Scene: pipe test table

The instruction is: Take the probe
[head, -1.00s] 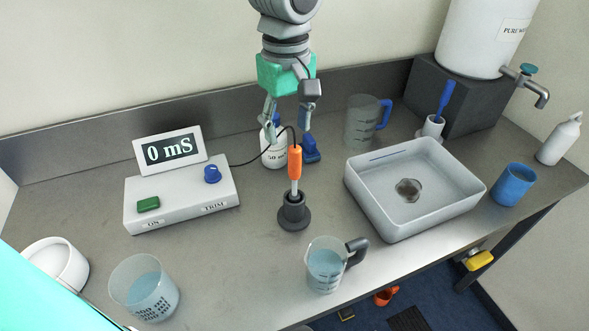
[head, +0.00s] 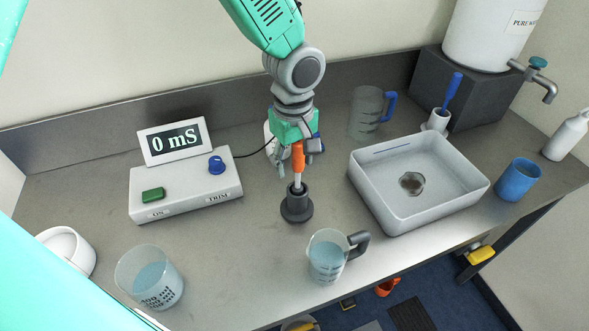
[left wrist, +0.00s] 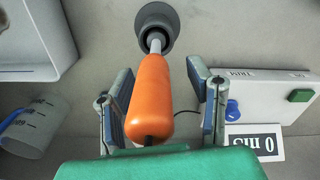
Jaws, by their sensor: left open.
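The probe (head: 298,158) has an orange handle and a pale shaft. It stands upright in a dark grey round holder (head: 297,208) in the middle of the table. My left gripper (head: 296,172) is at the handle from above. In the left wrist view the handle (left wrist: 151,88) lies between the two fingers of the open gripper (left wrist: 160,100), with a gap visible on the right side. The left finger is close to the handle; I cannot tell whether it touches. My right gripper is not in view.
The meter box (head: 188,188) reading 0 mS stands left, its cable running to the probe. A glass mug (head: 327,258) stands in front of the holder. A white sink tray (head: 438,205) is to the right.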

